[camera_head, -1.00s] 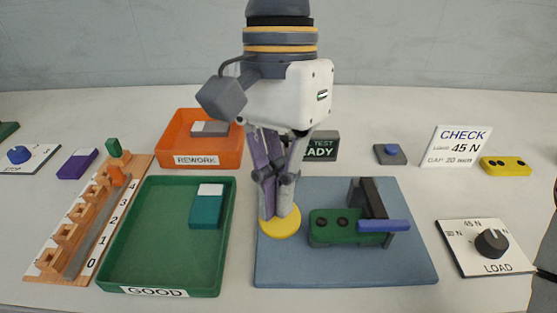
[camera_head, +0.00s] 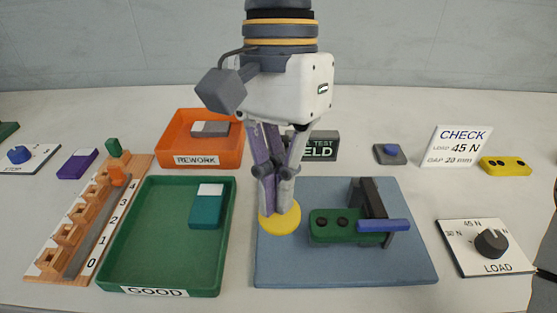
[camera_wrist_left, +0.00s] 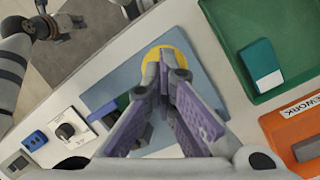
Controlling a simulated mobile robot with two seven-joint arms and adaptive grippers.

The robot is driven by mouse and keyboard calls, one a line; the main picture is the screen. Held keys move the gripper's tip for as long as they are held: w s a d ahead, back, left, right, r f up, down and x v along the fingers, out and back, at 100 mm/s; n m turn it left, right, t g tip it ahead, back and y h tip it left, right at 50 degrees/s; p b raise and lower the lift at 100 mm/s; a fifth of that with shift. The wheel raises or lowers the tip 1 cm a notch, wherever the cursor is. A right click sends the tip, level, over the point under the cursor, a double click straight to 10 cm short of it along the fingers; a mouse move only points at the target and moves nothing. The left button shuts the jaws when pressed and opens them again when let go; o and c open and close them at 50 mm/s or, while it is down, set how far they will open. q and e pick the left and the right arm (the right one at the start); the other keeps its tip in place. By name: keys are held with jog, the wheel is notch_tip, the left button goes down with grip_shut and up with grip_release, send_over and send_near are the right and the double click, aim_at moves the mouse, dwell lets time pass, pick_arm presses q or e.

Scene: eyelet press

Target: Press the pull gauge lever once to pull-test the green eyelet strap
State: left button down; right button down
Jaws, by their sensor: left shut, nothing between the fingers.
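The green eyelet strap (camera_head: 333,228) lies on the blue-grey gauge base (camera_head: 340,268), with two dark eyelets showing. A dark upright post (camera_head: 368,200) and a blue bar (camera_head: 383,226) stand at its right end. The round yellow pad (camera_head: 279,222) is at the strap's left. My left gripper (camera_head: 278,208) is shut and empty, pointing down with its fingertips at the pad. I cannot tell if they touch it. The pad also shows behind the fingers in the left wrist view (camera_wrist_left: 152,57). My right gripper (camera_wrist_left: 58,27) shows at that view's upper left; its jaws are unclear.
A partly hidden display (camera_head: 321,146) reads "...L TEST ...ELD". A check card (camera_head: 455,146) says load 45 N, gap 20 mm. The load dial (camera_head: 490,243) is at right. The green GOOD tray (camera_head: 150,270) and orange REWORK tray (camera_head: 228,157) stand at left.

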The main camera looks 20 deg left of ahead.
pick_arm(q)
jog(key=v, duration=0.8)
dwell(0.7)
